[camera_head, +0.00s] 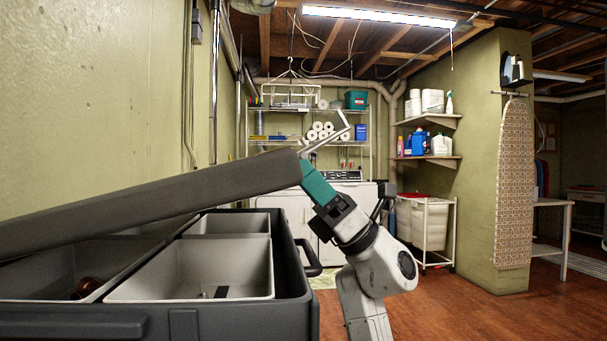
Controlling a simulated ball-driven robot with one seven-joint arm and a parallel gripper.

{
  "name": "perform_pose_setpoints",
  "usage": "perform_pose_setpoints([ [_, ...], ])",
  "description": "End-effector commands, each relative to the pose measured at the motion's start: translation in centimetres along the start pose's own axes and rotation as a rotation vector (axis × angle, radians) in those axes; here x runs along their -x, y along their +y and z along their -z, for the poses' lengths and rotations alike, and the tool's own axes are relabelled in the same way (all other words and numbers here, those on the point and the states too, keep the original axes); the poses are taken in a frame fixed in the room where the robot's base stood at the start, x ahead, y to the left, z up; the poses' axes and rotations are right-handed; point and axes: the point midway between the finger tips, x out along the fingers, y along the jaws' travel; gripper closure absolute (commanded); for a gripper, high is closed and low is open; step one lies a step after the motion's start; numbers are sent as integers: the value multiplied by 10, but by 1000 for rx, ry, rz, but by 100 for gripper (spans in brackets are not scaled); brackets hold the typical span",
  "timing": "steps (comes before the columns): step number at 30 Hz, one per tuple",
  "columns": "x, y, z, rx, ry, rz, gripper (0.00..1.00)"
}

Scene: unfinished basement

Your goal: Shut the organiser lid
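The organiser (70,326) is a dark grey box at the lower left, close to the camera. Its thick dark lid (150,200) is partly open, sloping from low at the left to a raised right end. Pale grey bins (190,288) show in the gap below. My gripper (318,184), with a teal section, is at the lid's raised right end and appears to touch or nearly touch it. Its fingertips cannot be made out. A thin pale bent bar (326,137) rises just beyond; I cannot tell what it belongs to.
A dark handle (309,258) sticks out from the organiser's right side. White appliances (296,212) and a wire shelf stand behind. A laundry cart (424,222) and ironing board (514,180) are to the right. The wooden floor (480,310) at lower right is clear.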

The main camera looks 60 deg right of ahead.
Motion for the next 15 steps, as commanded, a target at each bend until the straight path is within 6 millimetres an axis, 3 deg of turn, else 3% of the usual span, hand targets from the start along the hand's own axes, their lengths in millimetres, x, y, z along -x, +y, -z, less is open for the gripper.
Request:
perform_pose_setpoints([
  [5, -2, 0, 6, -2, 11, -1, 91],
  [6, -2, 0, 6, -2, 11, -1, 34],
  [13, -2, 1, 6, -1, 11, -4, 12],
  [15, -3, 1, 6, -1, 12, -6, 11],
])
